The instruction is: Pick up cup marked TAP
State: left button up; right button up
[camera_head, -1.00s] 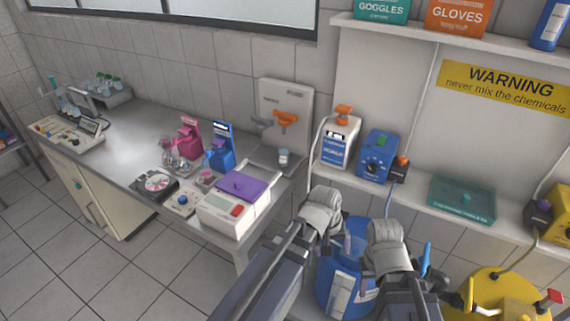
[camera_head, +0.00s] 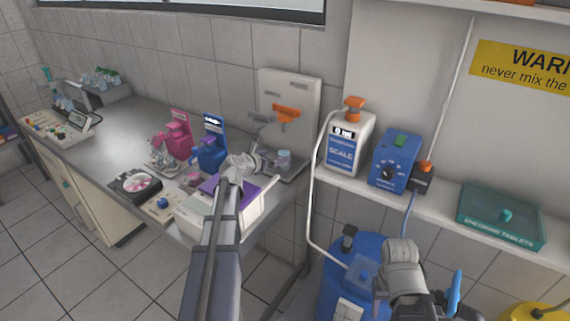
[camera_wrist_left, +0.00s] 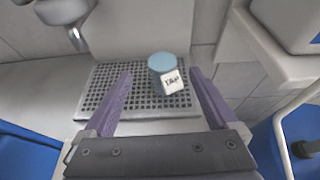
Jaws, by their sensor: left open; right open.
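The cup (camera_head: 284,159) is a small pale pot with a bluish top, standing upright on the grated tray (camera_wrist_left: 105,88) below the tap. In the left wrist view the cup (camera_wrist_left: 160,64) shows a white label with dark lettering, too blurred to read surely. My left gripper (camera_head: 266,160) is open just left of the cup in the head view. In the wrist view its two purple fingers point toward the cup, one on either side, with the cup a little beyond the tips. My right gripper (camera_head: 381,292) is open and empty by the blue drum, partly hidden by its wrist.
An orange-handled tap (camera_head: 287,113) on a grey panel stands behind the tray. Pink and blue dispensers (camera_head: 209,152) stand left.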

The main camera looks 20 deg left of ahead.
aim_at(284, 151)
pick_arm(q)
jog(key=shift+b+x, duration=1.45)
jog(key=shift+x, duration=2.4)
jog(key=shift+s+d, duration=0.1)
jog(key=shift+d, duration=0.05)
jog(key=shift+c, duration=0.4)
grip_shut()
jog(key=shift+r, duration=0.15)
jog(key=shift+r+p, duration=0.4)
jog(key=shift+p, duration=0.25)
jog(key=shift+s+r, duration=0.1)
jog(key=shift+s, duration=0.15)
jog(key=s, duration=0.7)
jog(key=shift+s+a, duration=0.3)
jog(key=shift+a, duration=0.1)
notch_tip(284, 151, up, 14)
jog(key=p, duration=1.4)
